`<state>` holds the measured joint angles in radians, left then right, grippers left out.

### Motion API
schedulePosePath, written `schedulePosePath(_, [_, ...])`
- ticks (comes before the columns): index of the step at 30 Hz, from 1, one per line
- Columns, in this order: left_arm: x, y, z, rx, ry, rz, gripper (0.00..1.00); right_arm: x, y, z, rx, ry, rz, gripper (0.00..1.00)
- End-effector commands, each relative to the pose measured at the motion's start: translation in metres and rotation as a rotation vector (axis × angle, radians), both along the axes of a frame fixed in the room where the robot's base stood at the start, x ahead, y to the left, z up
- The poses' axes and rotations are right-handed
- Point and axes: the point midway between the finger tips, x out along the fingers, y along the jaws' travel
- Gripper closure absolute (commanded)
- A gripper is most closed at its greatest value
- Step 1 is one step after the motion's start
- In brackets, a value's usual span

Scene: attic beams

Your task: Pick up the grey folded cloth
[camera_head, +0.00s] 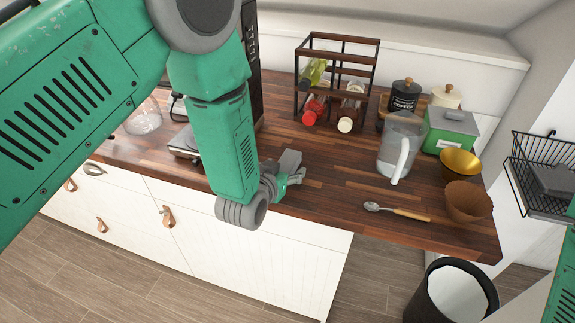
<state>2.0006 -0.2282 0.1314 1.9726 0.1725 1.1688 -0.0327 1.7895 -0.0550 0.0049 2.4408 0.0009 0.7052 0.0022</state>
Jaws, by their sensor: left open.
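A small grey block-like shape (290,158), which looks like the grey folded cloth, shows on the wooden counter just beyond my left gripper (297,178). The gripper and wrist hide its near part. My left arm comes in from the left and bends down, so the gripper is over the front part of the counter, pointing right. The left gripper is open, and I see nothing held in it. I cannot tell whether its fingers touch the grey shape. My right gripper is not in view; only a piece of my right arm shows at the lower right edge.
Right of the gripper, a clear pitcher (398,148), a spoon (396,211) and bowls (461,164) stand on the counter (340,190). A bottle rack (336,80) is behind. A wire basket (520,187) holds another dark grey flat thing (556,180). A bin (452,292) stands below.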

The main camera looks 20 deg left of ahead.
Motion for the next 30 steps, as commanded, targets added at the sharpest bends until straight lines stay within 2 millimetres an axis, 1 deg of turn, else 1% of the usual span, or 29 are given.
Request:
schedulePosePath(4, [0.000, 0.002, 0.000, -0.002, 0.000, 0.001, 0.37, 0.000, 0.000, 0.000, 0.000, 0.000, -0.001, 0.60])
schedulePosePath(5, [0.000, 0.002, 0.000, -0.002, 0.000, 0.001, 0.44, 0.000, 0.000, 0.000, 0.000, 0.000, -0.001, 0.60])
schedulePosePath(6, [0.000, 0.002, 0.000, -0.002, 0.000, 0.001, 0.58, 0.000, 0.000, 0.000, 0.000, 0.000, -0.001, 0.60])
schedulePosePath(8, [0.000, 0.003, 0.000, -0.003, 0.000, 0.000, 0.79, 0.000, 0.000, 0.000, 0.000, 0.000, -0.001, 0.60])
schedulePosePath(9, [0.000, 0.003, 0.000, -0.004, 0.000, 0.001, 0.84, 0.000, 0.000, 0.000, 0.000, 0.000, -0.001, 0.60])
schedulePosePath(17, [0.000, 0.003, -0.001, -0.003, 0.002, 0.001, 0.84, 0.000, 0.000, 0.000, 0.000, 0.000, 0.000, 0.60])
schedulePosePath(20, [0.000, 0.002, 0.002, -0.001, 0.002, 0.002, 0.84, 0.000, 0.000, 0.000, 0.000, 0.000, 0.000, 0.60])
schedulePosePath(23, [0.001, 0.002, 0.010, -0.001, 0.000, 0.002, 0.84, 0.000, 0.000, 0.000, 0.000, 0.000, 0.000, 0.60])
schedulePosePath(25, [0.001, 0.002, 0.020, -0.002, -0.002, 0.002, 0.84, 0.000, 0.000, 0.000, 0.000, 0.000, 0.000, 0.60])
schedulePosePath(30, [0.000, 0.002, 0.056, -0.002, -0.006, 0.002, 0.84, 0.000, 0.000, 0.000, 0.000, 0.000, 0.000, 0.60])
